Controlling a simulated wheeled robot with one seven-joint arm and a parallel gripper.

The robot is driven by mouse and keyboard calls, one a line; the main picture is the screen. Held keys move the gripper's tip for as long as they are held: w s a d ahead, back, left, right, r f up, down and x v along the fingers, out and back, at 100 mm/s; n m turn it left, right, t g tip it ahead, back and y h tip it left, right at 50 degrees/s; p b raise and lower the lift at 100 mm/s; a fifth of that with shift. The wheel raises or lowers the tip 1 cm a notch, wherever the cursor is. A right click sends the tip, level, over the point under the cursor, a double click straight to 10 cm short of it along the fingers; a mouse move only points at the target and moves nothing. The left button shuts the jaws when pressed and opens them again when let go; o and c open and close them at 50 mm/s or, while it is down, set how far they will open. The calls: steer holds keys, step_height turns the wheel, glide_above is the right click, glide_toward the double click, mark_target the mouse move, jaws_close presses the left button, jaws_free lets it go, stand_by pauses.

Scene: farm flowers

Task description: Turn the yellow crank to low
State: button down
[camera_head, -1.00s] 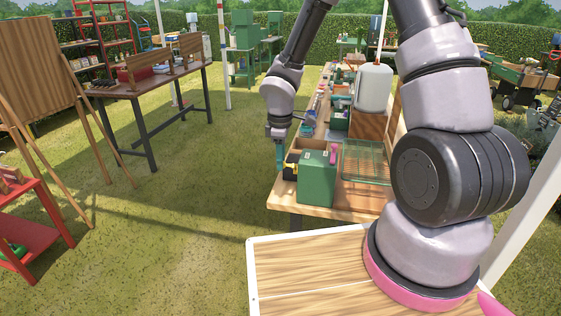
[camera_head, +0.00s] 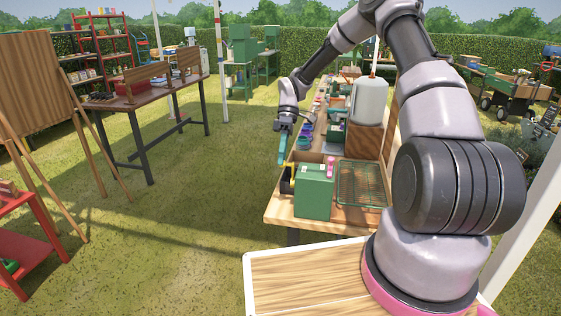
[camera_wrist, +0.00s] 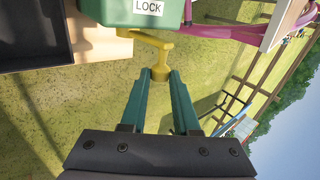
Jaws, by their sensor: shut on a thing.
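The yellow crank (camera_wrist: 154,42) sticks out from the side of a green box (camera_wrist: 158,14) marked LOCK in the wrist view. My gripper (camera_wrist: 160,76) has its teal fingers shut on the knob at the crank's end. In the head view the green box (camera_head: 314,192) stands near the front left corner of the wooden table. My gripper (camera_head: 282,158) is at the box's left side, tilted, and only a little yellow of the crank (camera_head: 291,168) shows there. No low mark can be read in either view.
A green wire rack (camera_head: 360,184) lies to the right of the box on the table (camera_head: 280,213). A white tank (camera_head: 365,100) on a wooden block stands behind. Grass lies open to the left, up to a dark workbench (camera_head: 150,97).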

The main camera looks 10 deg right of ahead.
steer(key=shift+w+d+f+g+y, duration=0.15)
steer(key=shift+w+d+g+y, duration=0.15)
steer(key=shift+w+g, duration=0.4)
steer(key=c, duration=0.7)
jaws_free()
steer(key=shift+o, duration=0.2)
steer(key=v, duration=1.1)
steer(key=shift+f, duration=0.1)
